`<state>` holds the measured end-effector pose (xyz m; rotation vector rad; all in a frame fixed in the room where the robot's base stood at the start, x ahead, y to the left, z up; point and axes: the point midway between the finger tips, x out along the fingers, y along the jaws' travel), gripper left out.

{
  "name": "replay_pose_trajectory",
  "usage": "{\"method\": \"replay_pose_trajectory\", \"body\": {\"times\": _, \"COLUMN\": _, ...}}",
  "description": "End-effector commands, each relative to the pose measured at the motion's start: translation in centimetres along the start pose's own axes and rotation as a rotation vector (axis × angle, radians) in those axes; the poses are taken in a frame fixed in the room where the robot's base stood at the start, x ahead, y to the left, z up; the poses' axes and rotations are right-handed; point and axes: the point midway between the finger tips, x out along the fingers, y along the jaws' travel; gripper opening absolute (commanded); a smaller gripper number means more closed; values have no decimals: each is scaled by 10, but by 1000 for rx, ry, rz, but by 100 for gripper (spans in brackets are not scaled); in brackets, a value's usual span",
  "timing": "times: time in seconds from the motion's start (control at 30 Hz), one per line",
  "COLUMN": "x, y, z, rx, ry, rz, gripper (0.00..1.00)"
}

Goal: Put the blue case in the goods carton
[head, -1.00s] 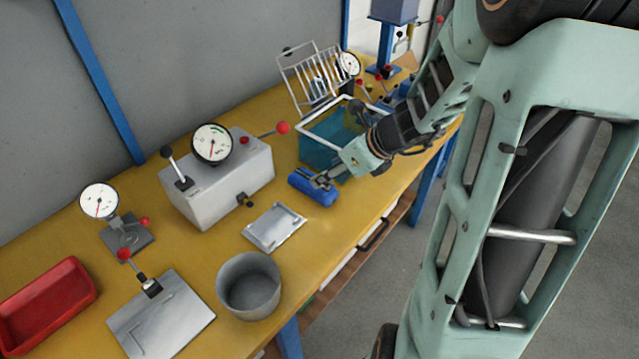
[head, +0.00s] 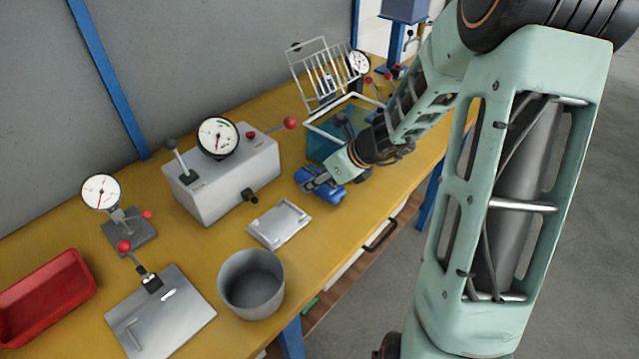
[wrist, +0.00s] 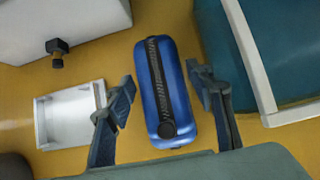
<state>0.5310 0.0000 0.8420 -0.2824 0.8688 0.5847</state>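The blue case (head: 332,197) lies on the yellow bench, in front of a teal box with a white rim (head: 321,147), which I take to be the goods carton. In the wrist view the case (wrist: 180,95) is rounded, with a dark zip along its top. My gripper (wrist: 160,82) is open, one finger on each side of the case, with narrow gaps showing. In the head view my gripper (head: 322,181) is over the case and hides part of it. The box's wall and white rim (wrist: 252,55) stand close to the right finger in the wrist view.
A grey gauge box (head: 225,180) and a shallow metal tray (head: 279,224) are left of the case. A grey round bin (head: 251,285) and red tray (head: 45,295) are farther left. A wire rack (head: 325,75) stands behind the teal box. Bench's front edge is near.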

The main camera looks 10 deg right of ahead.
Motion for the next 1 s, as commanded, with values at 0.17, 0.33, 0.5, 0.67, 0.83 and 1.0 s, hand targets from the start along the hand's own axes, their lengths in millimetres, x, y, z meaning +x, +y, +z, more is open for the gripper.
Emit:
{"method": "replay_pose_trajectory", "body": {"times": 0.17, "x": 0, "y": 0, "z": 0, "rx": 0, "ry": 0, "rz": 0, "gripper": 29}}
{"method": "replay_pose_trajectory", "body": {"times": 0.33, "x": 0, "y": 0, "z": 0, "rx": 0, "ry": 0, "rz": 0, "gripper": 14}}
{"method": "replay_pose_trajectory", "body": {"times": 0.5, "x": -1, "y": 0, "z": 0, "rx": 0, "ry": 0, "rz": 0, "gripper": 10}}
{"method": "replay_pose_trajectory", "body": {"times": 0.67, "x": -5, "y": 0, "z": 4, "rx": -2, "ry": 0, "rz": -1, "gripper": 10}}
{"method": "replay_pose_trajectory", "body": {"times": 0.83, "x": -21, "y": 0, "z": 17, "rx": -4, "ry": -1, "rz": -2, "gripper": 10}}
{"method": "replay_pose_trajectory", "body": {"times": 1.0, "x": -50, "y": -1, "z": 40, "rx": -6, "ry": -2, "rz": -3, "gripper": 10}}
